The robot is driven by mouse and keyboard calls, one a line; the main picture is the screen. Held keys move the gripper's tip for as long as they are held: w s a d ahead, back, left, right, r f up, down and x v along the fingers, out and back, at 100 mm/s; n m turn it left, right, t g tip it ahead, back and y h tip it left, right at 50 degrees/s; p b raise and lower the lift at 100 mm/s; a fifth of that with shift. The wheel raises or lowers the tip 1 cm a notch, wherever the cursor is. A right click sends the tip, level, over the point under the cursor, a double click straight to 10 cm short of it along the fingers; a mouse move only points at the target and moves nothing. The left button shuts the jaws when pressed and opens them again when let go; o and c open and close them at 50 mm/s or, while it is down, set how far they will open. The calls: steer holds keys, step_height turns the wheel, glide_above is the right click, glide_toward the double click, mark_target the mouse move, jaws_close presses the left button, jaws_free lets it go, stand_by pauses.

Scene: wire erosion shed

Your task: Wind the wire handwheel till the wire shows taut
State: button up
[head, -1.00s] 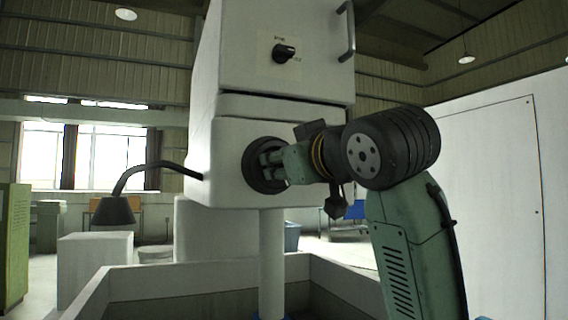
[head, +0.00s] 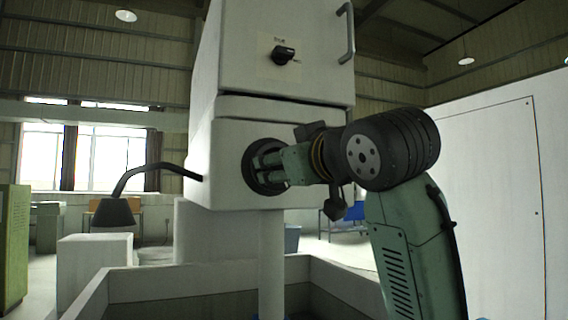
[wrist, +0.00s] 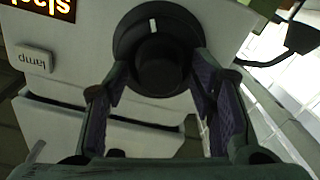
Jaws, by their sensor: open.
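The wire handwheel (head: 248,174) is a dark round wheel on the side of the pale machine head. In the wrist view the handwheel (wrist: 127,42) shows a white mark near its top and a black central hub (wrist: 163,74). My gripper (head: 266,168) is at the wheel face. In the wrist view my gripper (wrist: 160,80) is open, with one finger on each side of the hub; contact cannot be told. An orange-lettered display (wrist: 50,6) is upside down and cut off by the frame edge; its letters look like "slac".
A rotary switch (head: 284,55) and a door handle (head: 347,32) are on the machine above. A black gooseneck lamp (head: 114,210) sticks out at left. A pale tank wall (head: 190,275) stands below.

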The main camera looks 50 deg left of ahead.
steer(key=shift+d, duration=0.1)
steer(key=v, duration=1.2)
steer(key=shift+f, duration=0.1)
